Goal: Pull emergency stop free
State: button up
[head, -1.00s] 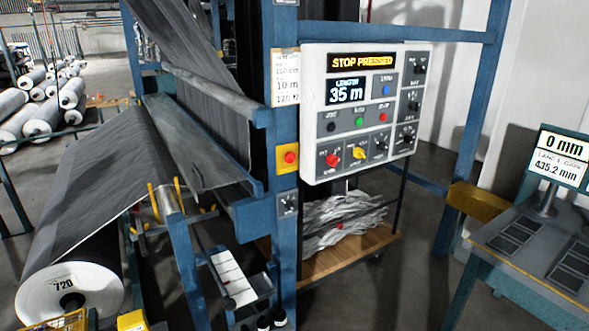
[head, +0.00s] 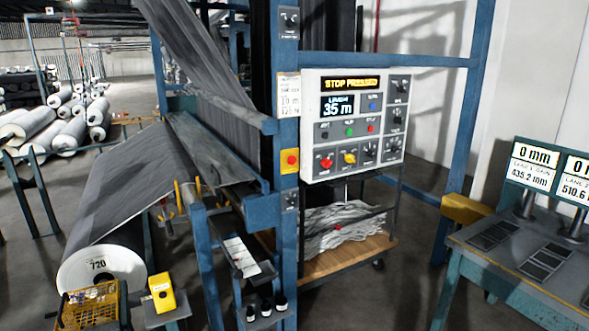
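The emergency stop is a red round button on a yellow box (head: 290,161), fixed to the blue upright post left of the control panel. The white control panel (head: 312,118) hangs to its right. Its display (head: 350,83) reads "STOP PRESSED", and a lower screen reads "LENGTH 35 m". The panel also carries several knobs and coloured buttons, among them a red knob (head: 326,164). Whether the emergency stop button sits in or out is too small to tell. My gripper is not in view.
A grey roll marked 720 (head: 100,275) lies at lower left, beside a yellow basket (head: 90,306) and a yellow device (head: 162,293). A wooden-decked cart (head: 345,258) stands under the panel. A bench (head: 500,255) with displays stands at right. Floor between cart and bench is clear.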

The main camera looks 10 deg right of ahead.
aim_at(292, 160)
jog(key=z, duration=0.15)
jog(key=k, duration=0.7)
jog(key=u, duration=0.85)
jog(key=i, duration=1.2)
jog(key=u, duration=0.05)
